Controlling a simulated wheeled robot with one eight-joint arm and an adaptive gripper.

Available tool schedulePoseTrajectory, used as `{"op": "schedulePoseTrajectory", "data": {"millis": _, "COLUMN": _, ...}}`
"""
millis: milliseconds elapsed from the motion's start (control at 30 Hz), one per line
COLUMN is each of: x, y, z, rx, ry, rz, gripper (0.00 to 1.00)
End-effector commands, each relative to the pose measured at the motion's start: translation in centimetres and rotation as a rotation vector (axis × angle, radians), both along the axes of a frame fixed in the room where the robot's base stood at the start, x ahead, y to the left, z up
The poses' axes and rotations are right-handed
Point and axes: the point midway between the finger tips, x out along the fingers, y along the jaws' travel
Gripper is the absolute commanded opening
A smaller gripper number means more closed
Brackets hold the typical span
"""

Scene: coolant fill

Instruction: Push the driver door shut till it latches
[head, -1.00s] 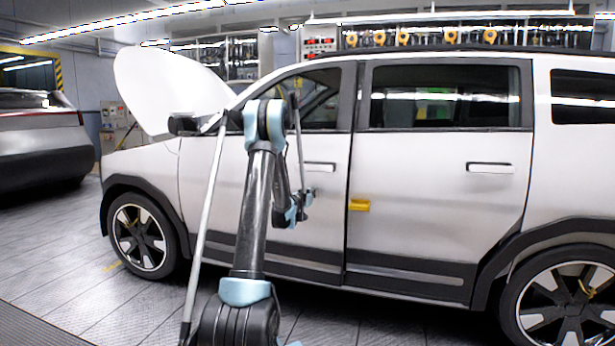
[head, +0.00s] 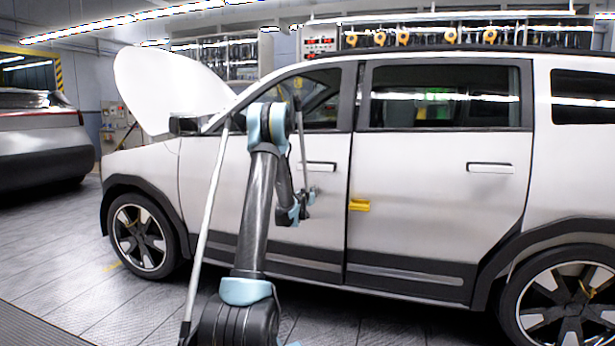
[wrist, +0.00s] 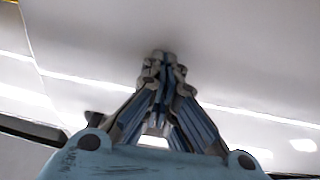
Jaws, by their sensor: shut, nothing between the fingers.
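The driver door (head: 225,185) is the white front side door of the car, with a dark window and a light handle (head: 320,166). It looks about flush with the rear door, with a dark seam between them; I cannot tell if it is latched. My gripper (head: 311,195) is at the door's rear half, below the handle. In the wrist view my gripper (wrist: 162,58) is shut and empty, fingertips pointing at a smooth white panel (wrist: 235,50). Tips and panel look very close; I cannot tell if they touch.
A yellow block (head: 358,205) sits at the seam on the rear door (head: 430,195). The hood (head: 165,90) is raised. A pale pole (head: 207,225) leans left of my arm. Another car (head: 40,140) stands far left. The floor between the cars is clear.

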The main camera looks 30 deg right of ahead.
Motion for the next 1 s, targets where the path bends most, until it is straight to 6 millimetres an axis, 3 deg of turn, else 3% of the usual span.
{"op": "schedulePoseTrajectory", "data": {"millis": 767, "x": 1.9, "y": -2.6, "z": 0.0, "rx": 0.0, "ry": 0.0, "rz": 0.034, "gripper": 0.0}}
{"op": "schedulePoseTrajectory", "data": {"millis": 1000, "x": 1.4, "y": -2.0, "z": 0.0, "rx": 0.0, "ry": 0.0, "rz": 0.036, "gripper": 0.0}}
